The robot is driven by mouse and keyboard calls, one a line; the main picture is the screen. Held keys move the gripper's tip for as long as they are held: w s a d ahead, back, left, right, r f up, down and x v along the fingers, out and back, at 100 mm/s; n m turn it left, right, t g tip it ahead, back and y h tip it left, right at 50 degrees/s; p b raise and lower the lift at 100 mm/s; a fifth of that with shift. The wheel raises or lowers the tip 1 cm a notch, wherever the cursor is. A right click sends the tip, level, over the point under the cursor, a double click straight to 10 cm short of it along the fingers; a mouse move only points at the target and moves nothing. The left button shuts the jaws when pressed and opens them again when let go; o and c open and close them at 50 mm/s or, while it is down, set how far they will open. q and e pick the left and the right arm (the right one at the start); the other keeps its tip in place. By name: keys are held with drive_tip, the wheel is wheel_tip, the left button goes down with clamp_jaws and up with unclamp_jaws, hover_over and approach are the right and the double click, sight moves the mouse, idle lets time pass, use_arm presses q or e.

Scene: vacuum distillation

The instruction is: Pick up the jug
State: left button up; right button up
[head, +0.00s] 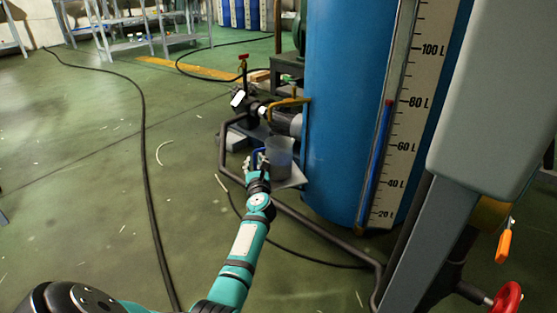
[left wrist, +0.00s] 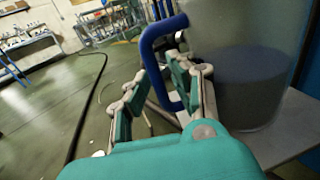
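The jug (head: 279,154) is a clear grey container with a blue handle (head: 257,156). It stands upright on a small plate beside the blue tank. In the left wrist view the jug (left wrist: 258,85) fills the right side, with dark content or a darker lower part, and its blue handle (left wrist: 150,58) faces my gripper. My left gripper (left wrist: 165,75) has its fingers apart, with the handle between or just beyond them; contact cannot be told. In the head view my left gripper (head: 256,167) is at the handle side of the jug. My right gripper is not in view.
The blue tank (head: 345,90) with a litre scale stands right behind the jug. A valve and pipe (head: 262,108) sit just above it. The small plate (head: 292,179) is framed by a dark pipe rail (head: 318,229). Hoses (head: 146,150) cross the open green floor at left.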

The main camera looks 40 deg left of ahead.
use_arm(q)
drive_tip(key=shift+s, duration=0.1)
clamp_jaws()
drive_tip(key=shift+r, duration=0.25)
idle(0.3)
